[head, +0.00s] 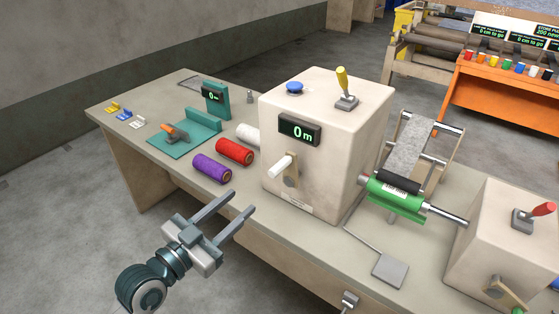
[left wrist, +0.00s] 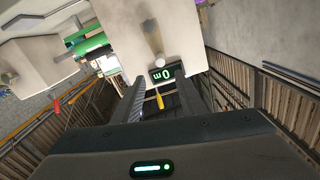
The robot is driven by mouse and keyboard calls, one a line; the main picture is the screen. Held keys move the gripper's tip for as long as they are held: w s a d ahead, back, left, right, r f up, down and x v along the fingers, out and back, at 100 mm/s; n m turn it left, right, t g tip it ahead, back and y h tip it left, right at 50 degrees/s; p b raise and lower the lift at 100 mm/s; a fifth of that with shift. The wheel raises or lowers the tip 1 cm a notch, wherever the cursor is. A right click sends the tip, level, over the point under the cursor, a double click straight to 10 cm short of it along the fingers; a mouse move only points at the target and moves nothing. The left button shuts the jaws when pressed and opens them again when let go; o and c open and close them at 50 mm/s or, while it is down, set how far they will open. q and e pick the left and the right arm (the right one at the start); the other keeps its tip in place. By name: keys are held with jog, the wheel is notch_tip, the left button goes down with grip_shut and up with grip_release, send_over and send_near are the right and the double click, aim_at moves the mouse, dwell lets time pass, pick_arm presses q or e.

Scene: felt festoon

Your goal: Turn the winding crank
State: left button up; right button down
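The winding crank with a white handle (head: 280,166) and a brown arm (head: 291,178) sits on the front of a cream box (head: 330,170). A display (head: 299,130) above it reads 0 m. In the left wrist view the white crank handle (left wrist: 159,60) shows end-on just beyond the display (left wrist: 162,74). My left gripper (head: 241,201) is open and empty, in front of the table edge, apart from the crank and to its lower left. Its two fingers (left wrist: 158,92) also show spread in the left wrist view. My right gripper is not in view.
A yellow lever (head: 343,80) and blue button (head: 294,87) top the box. Purple (head: 211,167) and red (head: 234,151) spools lie left of it. A green roller (head: 394,199) and a second cream box (head: 510,235) with another crank (head: 497,288) stand right.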

aim_at(281, 167)
pick_arm(q)
jog(key=p+x, duration=0.5)
jog(key=x, duration=1)
jog(key=shift+w+d, duration=0.25)
jog(key=shift+w, duration=0.05)
jog(key=shift+x, duration=0.8)
jog(key=shift+f, duration=0.1)
jog(key=shift+c, duration=0.7)
grip_shut()
